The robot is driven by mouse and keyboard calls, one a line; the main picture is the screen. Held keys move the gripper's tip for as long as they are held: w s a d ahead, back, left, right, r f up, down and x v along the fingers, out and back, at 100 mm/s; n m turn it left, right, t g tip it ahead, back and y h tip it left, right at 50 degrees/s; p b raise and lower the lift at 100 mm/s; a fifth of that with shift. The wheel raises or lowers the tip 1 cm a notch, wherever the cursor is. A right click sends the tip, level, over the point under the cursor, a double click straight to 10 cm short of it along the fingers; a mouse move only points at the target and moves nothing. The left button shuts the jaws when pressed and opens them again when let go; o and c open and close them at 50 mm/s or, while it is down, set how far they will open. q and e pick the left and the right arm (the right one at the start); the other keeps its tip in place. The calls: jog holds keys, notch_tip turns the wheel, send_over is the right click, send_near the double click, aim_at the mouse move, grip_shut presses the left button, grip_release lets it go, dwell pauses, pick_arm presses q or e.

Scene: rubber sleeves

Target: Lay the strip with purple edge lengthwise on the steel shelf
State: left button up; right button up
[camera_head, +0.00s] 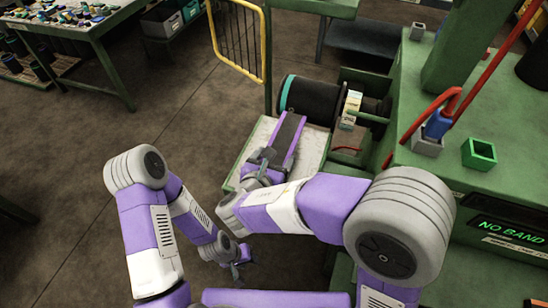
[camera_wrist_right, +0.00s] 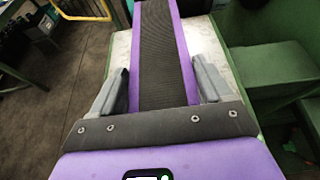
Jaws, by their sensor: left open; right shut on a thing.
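The dark strip with purple edge (camera_head: 286,137) extends away from my right gripper (camera_head: 260,166), over the pale steel shelf (camera_head: 313,147). In the right wrist view the strip (camera_wrist_right: 160,50) runs lengthwise between both fingers of the right gripper (camera_wrist_right: 158,88), which is shut on it. The shelf (camera_wrist_right: 204,40) shows on both sides of the strip there. I cannot tell whether the strip's whole length touches the shelf. Its near end is hidden by the gripper. My left gripper (camera_head: 237,268) is open and empty, low and away from the shelf.
A black drum (camera_head: 312,101) with a teal rim lies just behind the shelf. A green machine bench (camera_head: 455,190) with a green square box (camera_head: 479,154) stands to the right. A yellow barrier (camera_head: 240,45) stands behind.

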jog(key=shift+f, duration=0.2)
jog(key=shift+s+f+b, duration=0.1)
jog(key=shift+f+b, duration=1.95)
jog(key=shift+b, duration=0.1)
jog(key=o, duration=1)
